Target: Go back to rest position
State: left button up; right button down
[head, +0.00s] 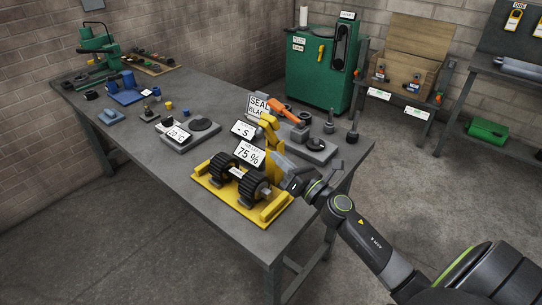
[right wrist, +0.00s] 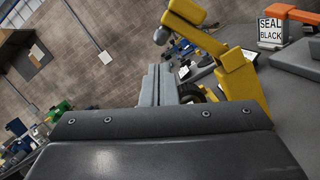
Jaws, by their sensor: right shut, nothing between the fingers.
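My right arm comes in from the lower right of the head view. My right gripper (head: 289,183) is at the right end of the yellow fixture (head: 225,204), which carries black ridged rollers (head: 256,186). In the right wrist view its two fingers (right wrist: 158,85) are together with nothing between them. A yellow upright with an arm (right wrist: 240,80) stands just right of the fingers in that view; I cannot tell whether they touch it. My left gripper does not show in either view.
The grey table (head: 200,230) carries a "75 %" sign (head: 249,153), a scale (head: 190,135), an orange-handled press (head: 288,115) and a green press (head: 95,50). A green machine (head: 318,70) stands behind. The floor right of the table (head: 400,165) is clear.

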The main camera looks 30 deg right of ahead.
jog(key=s+d+f+m+g+h+b, duration=0.1)
jog(key=s+d+f+m+g+h, duration=0.35)
jog(key=s+m, duration=0.6)
jog(key=s+d+f+m+g+h+b, duration=0.15)
jog(key=s+f+m+g+h, duration=0.4)
jog(key=m, duration=0.85)
jog(key=s+a+f+m+g+y, duration=0.25)
jog(key=s+a+f+m, duration=0.2)
jog(key=s, duration=0.35)
jog(key=s+a+f+m+g+y, duration=0.1)
jog(key=s+a+f+m+g, duration=0.4)
jog(key=s, duration=0.3)
jog(key=s+a+f+x, duration=0.1)
jog(key=s+x, duration=0.1)
jog(key=x, duration=1)
jog(key=s+a+x, duration=0.1)
jog(key=s+x, duration=0.2)
jog(key=x, duration=0.9)
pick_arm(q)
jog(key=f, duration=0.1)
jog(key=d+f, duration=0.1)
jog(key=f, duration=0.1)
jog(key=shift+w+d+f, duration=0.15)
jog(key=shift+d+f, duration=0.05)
pick_arm(e)
jog(key=s+a+f+g, duration=0.1)
jog(key=s+f, duration=1.4)
jog(key=f, duration=0.2)
jog(key=shift+f+y, duration=0.15)
jog(key=shift+y, duration=0.3)
